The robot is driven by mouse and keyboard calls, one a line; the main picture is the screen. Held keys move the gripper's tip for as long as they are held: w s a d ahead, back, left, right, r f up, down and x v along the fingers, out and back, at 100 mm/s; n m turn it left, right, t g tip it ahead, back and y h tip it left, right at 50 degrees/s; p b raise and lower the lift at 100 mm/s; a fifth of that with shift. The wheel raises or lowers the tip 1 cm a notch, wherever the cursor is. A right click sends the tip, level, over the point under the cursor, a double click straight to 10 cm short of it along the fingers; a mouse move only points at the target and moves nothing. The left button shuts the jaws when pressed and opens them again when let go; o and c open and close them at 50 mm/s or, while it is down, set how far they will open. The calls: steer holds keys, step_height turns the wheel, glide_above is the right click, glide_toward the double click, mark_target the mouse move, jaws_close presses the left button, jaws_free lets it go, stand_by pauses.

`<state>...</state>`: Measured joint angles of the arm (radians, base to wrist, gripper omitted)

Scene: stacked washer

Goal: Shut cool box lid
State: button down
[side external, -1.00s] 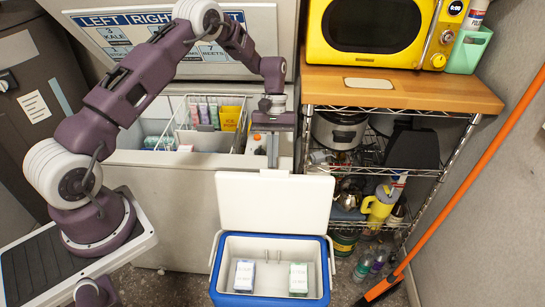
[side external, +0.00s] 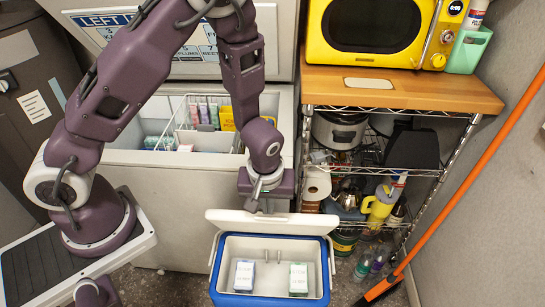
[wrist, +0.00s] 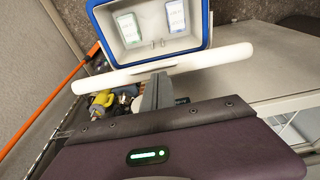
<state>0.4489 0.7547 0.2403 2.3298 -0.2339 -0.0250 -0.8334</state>
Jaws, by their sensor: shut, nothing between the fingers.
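The cool box (side external: 225,298) is blue with a white inside and stands on the floor at the bottom middle of the side view. Its white lid (side external: 225,216) is raised at the back edge and seen nearly edge-on, so the box's opening shows. In the wrist view the lid (wrist: 215,60) is a thin white bar in front of the cool box (wrist: 90,18). My gripper (side external: 265,205) is behind the lid, its fingers shut and empty. The fingertips (wrist: 157,82) appear at or against the lid's back; contact is hard to tell.
Two small cartons (side external: 244,275) (side external: 298,278) stand inside the box. An open chest freezer (side external: 200,180) with a wire basket is behind. A wire shelf (side external: 410,170) stands close on the right, and an orange-handled broom (side external: 470,185) leans beyond it.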

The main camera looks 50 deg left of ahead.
steer(key=s+d+f, duration=1.1)
steer(key=f, duration=0.5)
steer(key=s+d+f, duration=0.1)
steer(key=d+f, duration=0.1)
steer(key=f, duration=0.5)
steer(key=shift+s+f+t+y, duration=0.2)
steer(key=shift+s+t+y, duration=0.1)
steer(key=shift+s, duration=0.05)
steer(key=shift+a, duration=0.1)
